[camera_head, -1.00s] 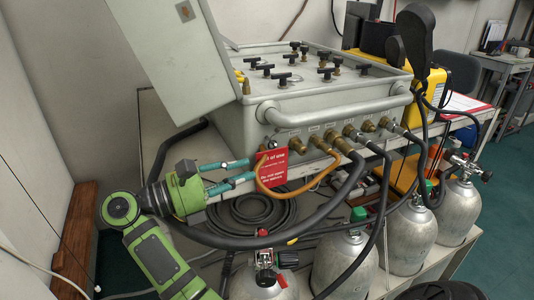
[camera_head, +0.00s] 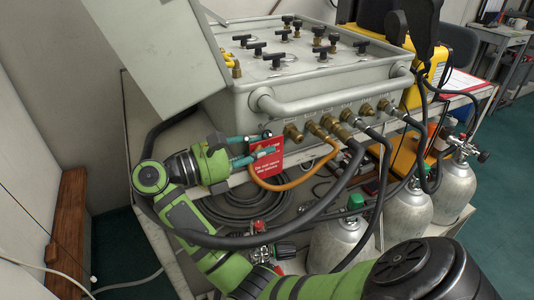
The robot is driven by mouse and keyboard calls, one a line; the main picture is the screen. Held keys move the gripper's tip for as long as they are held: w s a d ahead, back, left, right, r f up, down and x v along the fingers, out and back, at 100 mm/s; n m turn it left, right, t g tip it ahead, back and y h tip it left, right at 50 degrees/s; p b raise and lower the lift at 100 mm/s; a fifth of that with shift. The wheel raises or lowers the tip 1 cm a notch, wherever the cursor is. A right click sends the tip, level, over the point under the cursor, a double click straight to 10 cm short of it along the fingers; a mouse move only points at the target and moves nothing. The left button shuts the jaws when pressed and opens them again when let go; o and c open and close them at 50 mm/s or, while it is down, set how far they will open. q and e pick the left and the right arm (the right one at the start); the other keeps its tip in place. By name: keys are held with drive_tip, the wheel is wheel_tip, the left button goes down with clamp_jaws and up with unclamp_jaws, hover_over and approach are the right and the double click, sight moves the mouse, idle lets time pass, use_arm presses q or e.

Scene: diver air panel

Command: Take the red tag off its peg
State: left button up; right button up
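The red tag (camera_head: 265,168) with white lettering hangs on the front of the grey air panel, at its left end. A small round peg end (camera_head: 267,134) shows at the tag's top edge. My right gripper (camera_head: 267,145) reaches in from the left of the tag, its two teal fingers apart and pointing right. The lower finger crosses in front of the tag's upper part. The upper finger's tip is close to the peg; whether either finger touches the tag I cannot tell. My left gripper is out of view.
An orange hose (camera_head: 290,184) loops just below and in front of the tag. Brass fittings (camera_head: 293,132) with black hoses stand to its right. The panel's grey handle bar (camera_head: 340,98) runs above. Silver cylinders (camera_head: 337,243) stand below.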

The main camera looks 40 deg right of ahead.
drive_tip(key=shift+s+d, duration=0.1)
drive_tip(key=shift+d, duration=0.2)
clamp_jaws()
use_arm(q)
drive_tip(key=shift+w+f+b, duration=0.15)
drive_tip(key=shift+b, duration=0.25)
use_arm(e)
drive_tip(key=shift+r, duration=0.25)
